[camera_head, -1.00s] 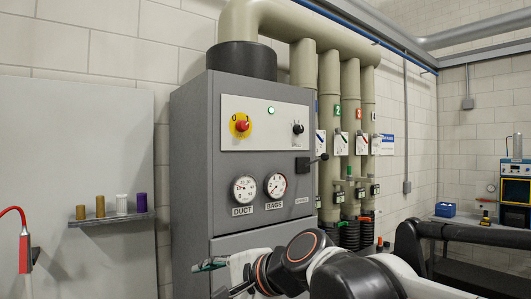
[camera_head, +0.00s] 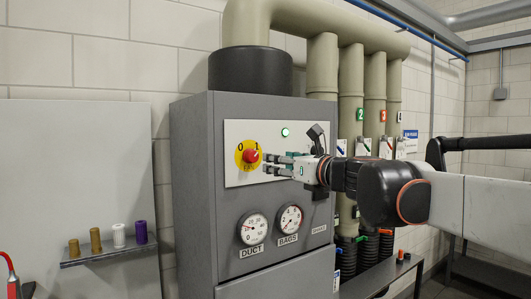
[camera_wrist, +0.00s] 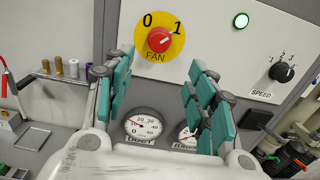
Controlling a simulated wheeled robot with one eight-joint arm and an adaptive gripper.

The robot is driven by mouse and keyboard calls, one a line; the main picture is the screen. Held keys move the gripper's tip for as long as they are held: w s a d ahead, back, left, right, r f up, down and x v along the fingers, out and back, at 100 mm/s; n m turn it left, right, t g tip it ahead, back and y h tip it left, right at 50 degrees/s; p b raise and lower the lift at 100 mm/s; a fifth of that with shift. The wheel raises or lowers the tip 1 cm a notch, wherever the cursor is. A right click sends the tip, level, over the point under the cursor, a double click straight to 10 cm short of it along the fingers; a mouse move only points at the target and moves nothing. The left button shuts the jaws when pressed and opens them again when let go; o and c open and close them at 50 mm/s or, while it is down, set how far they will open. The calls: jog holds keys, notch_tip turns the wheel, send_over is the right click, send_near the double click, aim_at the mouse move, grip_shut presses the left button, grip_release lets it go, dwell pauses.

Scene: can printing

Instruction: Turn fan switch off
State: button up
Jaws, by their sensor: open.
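The fan switch (camera_head: 250,155) is a red rotary knob on a yellow disc marked 0 and 1, on the white panel (camera_head: 237,131) of a grey cabinet. My gripper (camera_head: 268,164) is open and empty, just right of the switch in the head view. In the wrist view my gripper (camera_wrist: 162,64) has its teal-padded fingers spread left and right, with the knob beyond and between the tips. The fingers appear apart from the knob.
A green light (camera_wrist: 241,20) is lit beside the switch. A speed knob (camera_wrist: 282,72) sits to the right. Duct (camera_head: 253,229) and bags (camera_head: 289,219) gauges are below. A shelf (camera_head: 110,252) with small cylinders is at left; pipes stand behind the cabinet.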

aim_at(254, 157)
jog(key=p+x, duration=0.2)
jog(key=x, duration=1.1)
jog(key=shift+s, duration=0.1)
jog(key=c, duration=1.1)
